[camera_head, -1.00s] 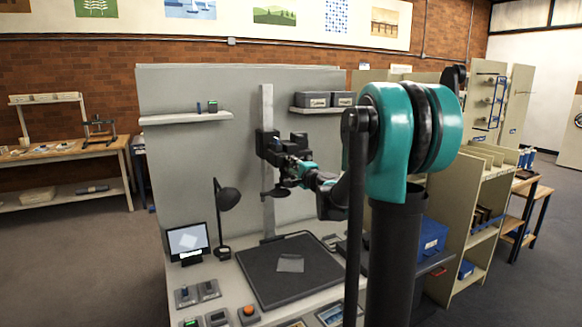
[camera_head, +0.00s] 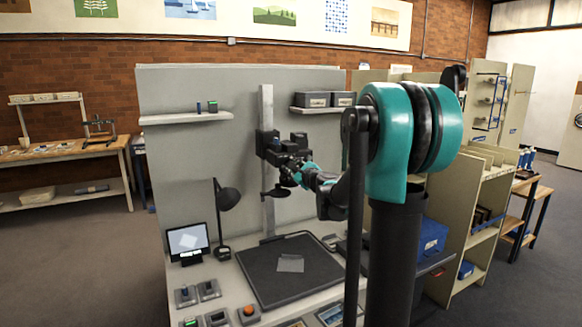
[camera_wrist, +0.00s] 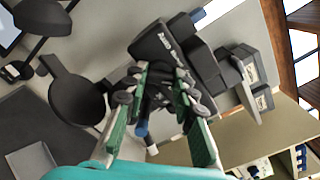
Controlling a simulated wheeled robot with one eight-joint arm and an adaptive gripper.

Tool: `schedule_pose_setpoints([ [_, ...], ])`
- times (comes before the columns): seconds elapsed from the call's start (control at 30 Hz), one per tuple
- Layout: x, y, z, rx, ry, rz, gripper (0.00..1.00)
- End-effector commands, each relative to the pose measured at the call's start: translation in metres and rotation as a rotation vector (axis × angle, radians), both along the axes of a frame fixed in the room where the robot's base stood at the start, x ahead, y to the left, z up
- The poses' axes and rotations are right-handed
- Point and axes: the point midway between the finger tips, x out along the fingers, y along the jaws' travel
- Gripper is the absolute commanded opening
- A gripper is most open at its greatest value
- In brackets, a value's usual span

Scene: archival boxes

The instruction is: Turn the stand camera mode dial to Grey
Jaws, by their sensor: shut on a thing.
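The stand camera (camera_head: 266,143) is a dark unit on a pale upright column. Its dark body (camera_wrist: 170,48) fills the upper middle of the wrist view. My gripper (camera_head: 290,172) is at the camera's right side. In the wrist view my gripper (camera_wrist: 160,92) has its green-padded fingers closed around a small dark part on the camera, which looks like the mode dial (camera_wrist: 160,98). The fingers hide much of it. No mode label or dial setting can be read.
Below is a dark baseboard (camera_head: 262,280) with a grey sheet (camera_head: 290,263) on it. A small screen (camera_head: 188,241) and black lamp (camera_head: 227,195) stand left. Grey boxes (camera_head: 314,99) sit on a shelf to the right. Control boxes line the bench's front.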

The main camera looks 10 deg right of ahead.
Motion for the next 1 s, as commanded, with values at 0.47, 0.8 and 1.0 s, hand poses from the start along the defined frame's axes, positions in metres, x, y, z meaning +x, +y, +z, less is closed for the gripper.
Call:
schedule_pose_setpoints([
  [0.47,-0.0004,-0.0006,-0.0003,0.047,0.015,-0.001,0.00],
  [0.8,-0.0003,-0.0003,-0.0002,0.046,0.015,0.000,0.47],
  [1.0,-0.0001,-0.0002,-0.0001,0.045,0.015,0.000,0.47],
])
